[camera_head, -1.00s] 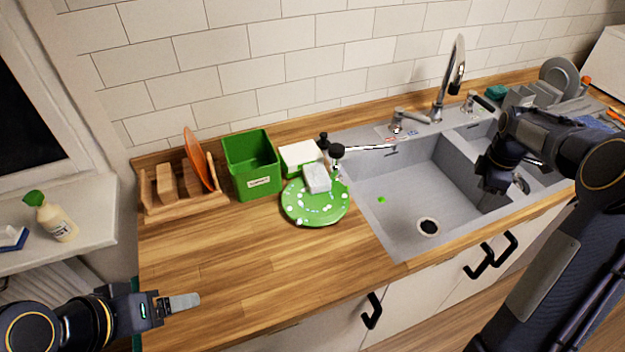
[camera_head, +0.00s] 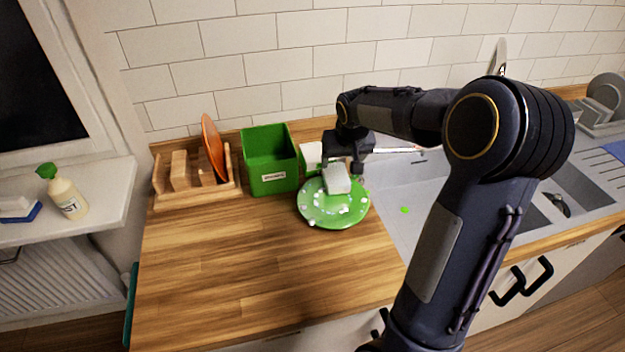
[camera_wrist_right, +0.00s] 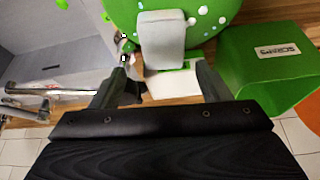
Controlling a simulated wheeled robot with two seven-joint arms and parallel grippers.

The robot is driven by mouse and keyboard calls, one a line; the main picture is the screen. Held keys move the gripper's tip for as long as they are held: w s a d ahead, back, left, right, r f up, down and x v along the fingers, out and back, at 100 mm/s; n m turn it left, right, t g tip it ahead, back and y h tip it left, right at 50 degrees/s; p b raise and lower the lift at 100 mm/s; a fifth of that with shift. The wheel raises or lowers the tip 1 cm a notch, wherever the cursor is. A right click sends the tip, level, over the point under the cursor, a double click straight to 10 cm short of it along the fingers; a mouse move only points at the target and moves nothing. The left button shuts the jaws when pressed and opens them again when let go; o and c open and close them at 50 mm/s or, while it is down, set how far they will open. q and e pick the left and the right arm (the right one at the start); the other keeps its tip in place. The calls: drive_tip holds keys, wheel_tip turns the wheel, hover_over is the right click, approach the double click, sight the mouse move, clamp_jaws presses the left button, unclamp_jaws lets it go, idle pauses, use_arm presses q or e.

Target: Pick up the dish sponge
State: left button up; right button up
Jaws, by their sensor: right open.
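A pale grey-white block, apparently the dish sponge (camera_head: 337,180), rests on a green spotted plate (camera_head: 322,213) on the wooden counter. In the right wrist view the sponge (camera_wrist_right: 162,40) lies just ahead of the fingertips, roughly centred between them, on the plate (camera_wrist_right: 115,12). My right gripper (camera_head: 345,166) is over the back of the plate, close behind the sponge. The right wrist view shows its two fingers (camera_wrist_right: 158,72) apart with nothing held. Contact with the sponge cannot be told. My left gripper is out of view.
A green bin (camera_head: 270,172) and a wooden rack (camera_head: 190,192) with an orange plate (camera_head: 213,146) stand left of the plate. A white box (camera_head: 311,157) is behind it, partly hidden. The sink (camera_head: 420,190) is at right. The front left counter is clear.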

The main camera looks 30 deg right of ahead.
sight(337, 176)
drive_tip(key=shift+w+f, duration=0.15)
drive_tip(key=shift+f, duration=0.2)
drive_tip(key=p+x, duration=0.2)
drive_tip(key=x, duration=0.5)
drive_tip(key=shift+a, duration=0.2)
drive_tip(key=shift+c, duration=0.3)
drive_tip(key=c, duration=0.8)
drive_tip(key=shift+o, duration=0.2)
